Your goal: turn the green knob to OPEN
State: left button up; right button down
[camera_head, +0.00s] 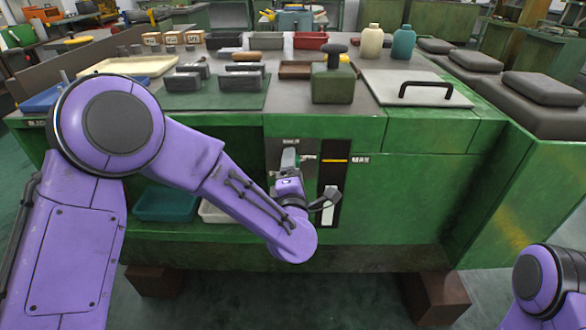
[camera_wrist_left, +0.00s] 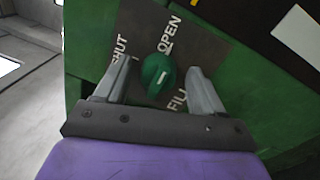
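The green knob (camera_wrist_left: 158,75) sits on a dark plate (camera_wrist_left: 138,30) lettered SHUT, OPEN and FILL in the left wrist view. A short white mark shows on the knob; which word it points at is hard to tell. My left gripper (camera_wrist_left: 160,68) is open, with one grey finger on each side of the knob. A gap shows beside each finger, so neither visibly grips it. In the head view my left gripper (camera_head: 289,160) is at the front panel of the green machine (camera_head: 420,190) and largely hides the plate. My right gripper is out of view.
A black gauge strip (camera_head: 335,185) marked MAX is just right of my left gripper. The machine top holds a green stamp-like block (camera_head: 333,85), a handled lid (camera_head: 420,88), two bottles and several trays. Teal bin (camera_head: 165,204) sits on the lower shelf.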

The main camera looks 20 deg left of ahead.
pick_arm(q)
jog(key=shift+s, duration=0.1)
jog(key=v, duration=1)
jog(key=shift+s, duration=0.2)
